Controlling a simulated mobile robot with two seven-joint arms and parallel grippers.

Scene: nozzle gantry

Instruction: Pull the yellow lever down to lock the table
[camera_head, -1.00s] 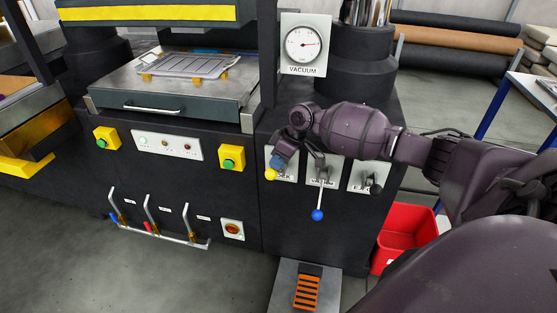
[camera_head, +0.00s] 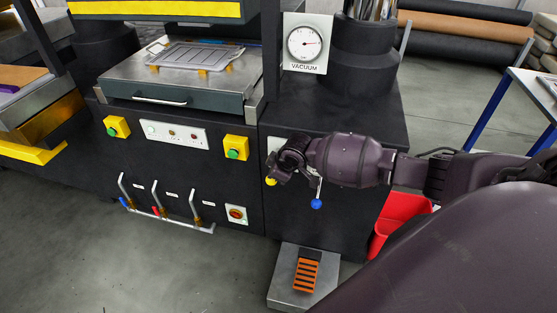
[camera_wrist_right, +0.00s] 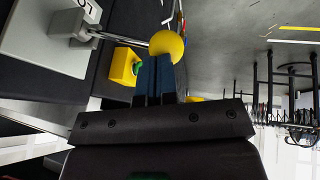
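The yellow ball knob (camera_head: 271,181) of the lever shows just below my right gripper (camera_head: 277,168), on the front of the black cabinet. The lever's plate is mostly hidden behind my gripper and wrist. In the right wrist view the yellow knob (camera_wrist_right: 166,45) is at the blue fingertips of my right gripper (camera_wrist_right: 156,62), which are together with only a thin gap. The knob is at the finger ends, not between them; contact looks likely but is not certain. A metal rod runs from the knob to the grey plate (camera_wrist_right: 48,35). My left gripper is not in view.
A lever with a blue knob (camera_head: 316,203) hangs just right of the yellow one. A yellow button box (camera_head: 236,147) is to the left. A vacuum gauge (camera_head: 305,43) stands above. A foot pedal (camera_head: 307,273) and a red bin (camera_head: 398,222) are below.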

